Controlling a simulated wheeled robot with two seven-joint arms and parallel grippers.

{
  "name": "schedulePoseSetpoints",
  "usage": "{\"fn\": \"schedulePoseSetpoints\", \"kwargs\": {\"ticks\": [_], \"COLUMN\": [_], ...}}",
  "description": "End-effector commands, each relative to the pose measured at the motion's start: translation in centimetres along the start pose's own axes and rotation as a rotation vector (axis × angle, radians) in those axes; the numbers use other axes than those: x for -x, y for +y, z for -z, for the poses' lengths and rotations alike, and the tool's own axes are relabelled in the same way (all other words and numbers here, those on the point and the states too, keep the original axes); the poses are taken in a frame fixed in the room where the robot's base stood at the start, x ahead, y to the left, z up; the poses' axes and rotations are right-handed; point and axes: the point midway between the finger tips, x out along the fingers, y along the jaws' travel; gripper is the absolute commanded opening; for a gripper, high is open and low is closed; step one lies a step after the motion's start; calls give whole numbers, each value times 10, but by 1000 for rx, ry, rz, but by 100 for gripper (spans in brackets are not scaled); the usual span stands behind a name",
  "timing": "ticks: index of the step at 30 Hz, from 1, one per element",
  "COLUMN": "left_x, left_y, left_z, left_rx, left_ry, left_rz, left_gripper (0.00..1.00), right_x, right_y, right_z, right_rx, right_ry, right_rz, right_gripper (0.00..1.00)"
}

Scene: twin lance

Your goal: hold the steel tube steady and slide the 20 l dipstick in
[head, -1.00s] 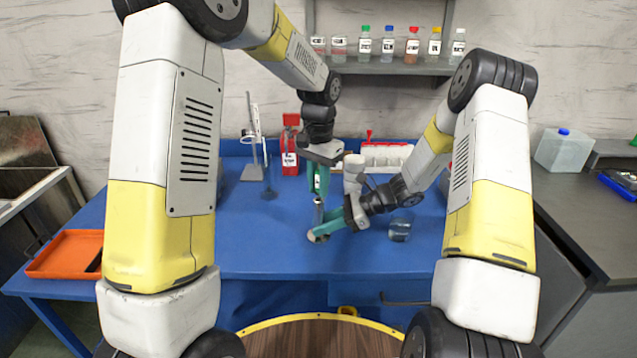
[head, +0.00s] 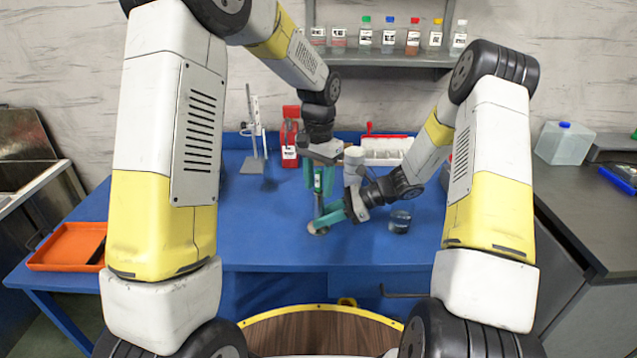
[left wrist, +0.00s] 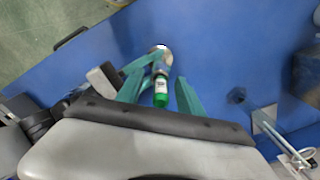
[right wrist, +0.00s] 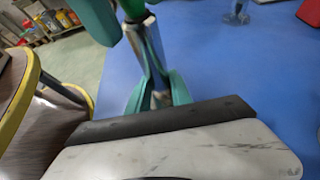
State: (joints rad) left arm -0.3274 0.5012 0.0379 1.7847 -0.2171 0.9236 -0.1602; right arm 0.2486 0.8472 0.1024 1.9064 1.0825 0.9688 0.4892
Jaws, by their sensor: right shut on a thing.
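The dipstick, with a green grip and a white label (head: 318,182), stands upright at the mouth of the steel tube (head: 319,204), its lower part hidden. The green grip also shows in the left wrist view (left wrist: 161,98) and at the top of the right wrist view (right wrist: 131,8). My left gripper (head: 318,191) points down around the grip with its teal fingers spread on both sides. My right gripper (head: 326,221) comes from the right, low down, shut on the steel tube above its round foot (head: 318,230).
A glass beaker (head: 399,222) stands just right of my right gripper. A white rack (head: 388,150), a red container (head: 290,140) and a lab stand (head: 253,140) are at the back. An orange tray (head: 66,247) is at the left.

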Motion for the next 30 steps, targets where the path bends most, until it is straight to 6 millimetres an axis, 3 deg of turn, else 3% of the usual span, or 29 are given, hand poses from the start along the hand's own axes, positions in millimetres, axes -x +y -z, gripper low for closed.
{"fn": "schedulePoseSetpoints", "kwargs": {"ticks": [8, 21, 30], "left_x": [9, 94, 120], "left_y": [0, 0, 0], "left_z": [1, 1, 0], "left_rx": [0, 1, 0], "left_ry": [4, 3, 0], "left_rz": [1, 0, 0], "left_gripper": [44, 44, 44], "right_x": [0, 0, 0], "right_y": [0, 0, 0], "right_z": [0, 0, 0], "right_rx": [0, 0, 0], "right_ry": [0, 0, 0], "right_rz": [0, 0, 0], "right_gripper": [3, 3, 3]}}
